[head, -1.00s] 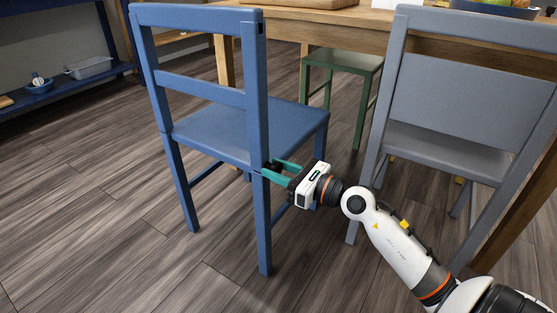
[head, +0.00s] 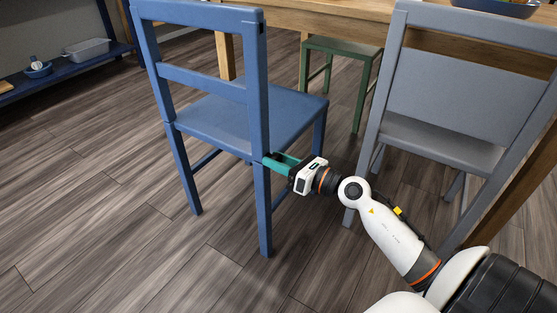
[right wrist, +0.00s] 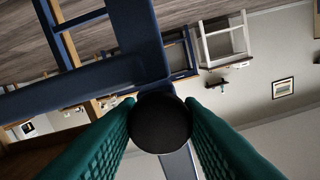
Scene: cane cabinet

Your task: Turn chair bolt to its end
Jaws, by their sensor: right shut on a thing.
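The blue chair (head: 212,118) stands upright left of centre in the head view. My right gripper (head: 270,161) reaches in from the right to its near right leg, just below seat height. In the right wrist view, the chair bolt (right wrist: 160,122) is a dark round head between the two green fingertips. The fingers touch it on both sides, so the right gripper is shut on the bolt. The bolt is mostly hidden by the fingers in the head view, and its depth in the leg cannot be seen. My left gripper is not in view.
A grey chair (head: 440,85) stands to the right, close to my right forearm. A wooden table (head: 345,20) is behind both chairs, with a green stool (head: 340,47) beneath. A blue shelf (head: 88,66) is at far left. Floor in front is clear.

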